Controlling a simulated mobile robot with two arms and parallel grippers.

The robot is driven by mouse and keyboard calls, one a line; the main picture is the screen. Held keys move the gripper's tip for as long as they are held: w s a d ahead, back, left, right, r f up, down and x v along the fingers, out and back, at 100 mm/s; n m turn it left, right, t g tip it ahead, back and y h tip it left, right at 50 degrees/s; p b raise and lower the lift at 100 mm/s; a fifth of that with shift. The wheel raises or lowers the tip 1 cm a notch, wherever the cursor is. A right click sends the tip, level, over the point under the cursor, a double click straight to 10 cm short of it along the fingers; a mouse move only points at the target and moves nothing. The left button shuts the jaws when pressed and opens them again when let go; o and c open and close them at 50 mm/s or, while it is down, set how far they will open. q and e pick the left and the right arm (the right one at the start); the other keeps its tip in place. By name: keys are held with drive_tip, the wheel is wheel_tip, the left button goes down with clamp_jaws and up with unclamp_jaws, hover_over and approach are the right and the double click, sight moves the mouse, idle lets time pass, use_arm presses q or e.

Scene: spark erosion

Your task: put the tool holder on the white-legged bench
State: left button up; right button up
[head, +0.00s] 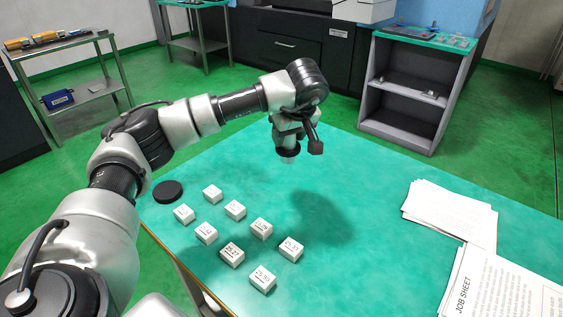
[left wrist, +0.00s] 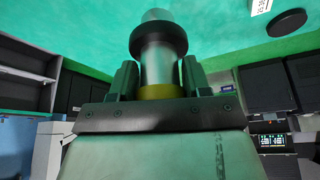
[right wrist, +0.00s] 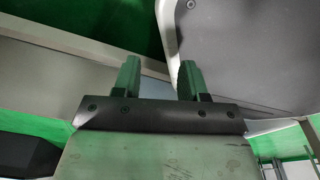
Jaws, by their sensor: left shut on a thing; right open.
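The tool holder (head: 288,151) is a metal cylinder with a black ring, held above the green-topped bench (head: 345,230). My left gripper (head: 288,133) is shut on it. In the left wrist view the tool holder (left wrist: 158,62) stands between the two fingers of my left gripper (left wrist: 157,78), with a yellow band at its lower end. A shadow lies on the bench top to the right of and below the holder in the picture. My right gripper (right wrist: 160,66) is open and empty in the right wrist view.
Several white labelled blocks (head: 232,253) and a black disc (head: 168,191) sit on the bench's left part. Papers (head: 450,215) and a job sheet (head: 505,285) lie at its right. The middle is clear. A grey shelf unit (head: 411,100) stands behind.

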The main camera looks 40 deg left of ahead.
use_arm(q)
drive_tip(key=a+f, duration=1)
drive_tip(key=a, duration=0.1)
drive_tip(key=shift+s+a+f, duration=0.15)
drive_tip(key=shift+f, duration=0.15)
use_arm(e)
drive_tip(key=s, duration=0.3)
drive_tip(key=shift+a, duration=0.1)
use_arm(q)
drive_tip(key=o, duration=1.2)
drive_tip(key=shift+f, duration=0.1)
